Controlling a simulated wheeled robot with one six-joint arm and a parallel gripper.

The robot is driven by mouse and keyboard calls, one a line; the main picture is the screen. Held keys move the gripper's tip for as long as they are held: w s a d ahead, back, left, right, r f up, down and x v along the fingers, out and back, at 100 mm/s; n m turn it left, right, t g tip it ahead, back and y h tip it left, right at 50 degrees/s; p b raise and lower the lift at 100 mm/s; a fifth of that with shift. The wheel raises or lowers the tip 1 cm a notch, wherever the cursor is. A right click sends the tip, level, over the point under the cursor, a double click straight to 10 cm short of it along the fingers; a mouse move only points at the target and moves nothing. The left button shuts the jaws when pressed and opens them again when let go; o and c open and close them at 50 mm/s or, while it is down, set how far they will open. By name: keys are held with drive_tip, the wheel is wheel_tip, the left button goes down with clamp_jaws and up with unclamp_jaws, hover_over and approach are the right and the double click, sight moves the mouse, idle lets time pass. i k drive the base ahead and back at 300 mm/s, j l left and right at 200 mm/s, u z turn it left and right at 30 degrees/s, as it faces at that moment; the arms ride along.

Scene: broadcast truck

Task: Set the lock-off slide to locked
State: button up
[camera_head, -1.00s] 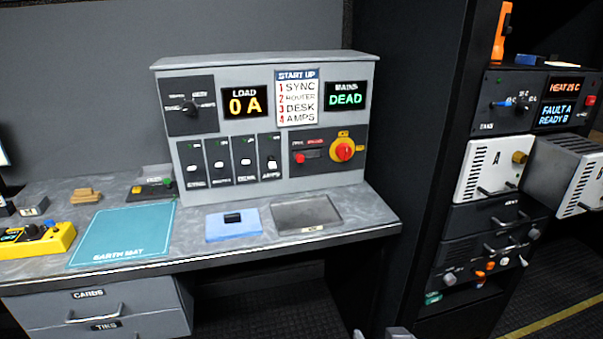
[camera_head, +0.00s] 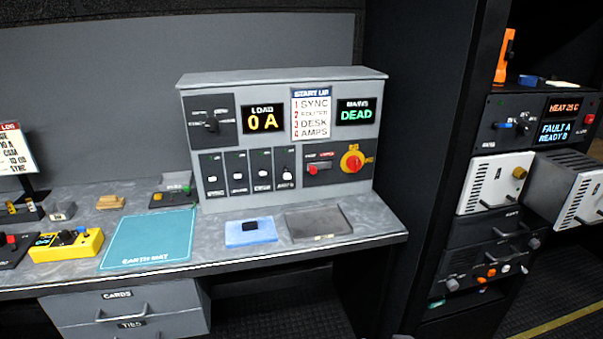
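The lock-off slide (camera_head: 313,169) is a small red knob in a slot on the grey power panel (camera_head: 235,86). The knob sits toward the left of its slot, under a small label whose right word is red; the words are too small to read surely. Right beside it is a red rotary knob (camera_head: 352,161) on a yellow round plate. The mains display (camera_head: 355,112) reads DEAD and the load display (camera_head: 263,119) reads 0 A. My gripper is not clearly visible.
The desk in front of the panel holds a blue pad (camera_head: 251,237) with a black block, a grey tray (camera_head: 318,222), a teal earth mat (camera_head: 146,240) and a yellow meter (camera_head: 66,246). A black rack (camera_head: 408,150) stands close on the right. Four-switch row sits left of the slide.

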sight(313, 168)
drive_tip(key=i+j+z, duration=0.15)
drive_tip(key=i+j, duration=0.7)
